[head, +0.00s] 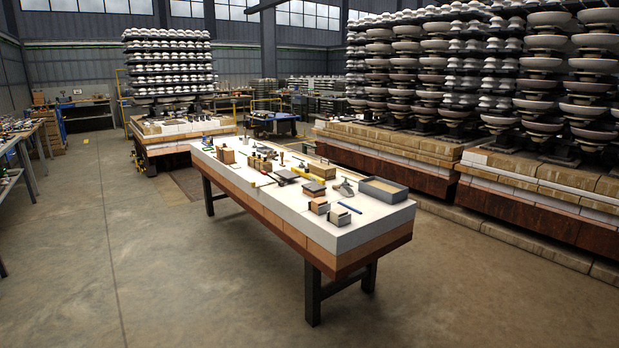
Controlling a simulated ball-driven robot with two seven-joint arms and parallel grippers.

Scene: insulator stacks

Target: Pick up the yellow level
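A long thin yellow bar (308,175), which looks like the yellow level, lies near the far right side of the white-topped workbench (290,214). It is small in the head view, so its details cannot be made out. A smaller yellow piece (252,184) lies near the bench's left edge; I cannot tell what it is. Neither of my grippers is in view.
The workbench also carries a grey tray (383,190), small boxes (319,205), a blue strip (350,208) and several blocks. The concrete floor (150,270) left and in front of the bench is clear.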

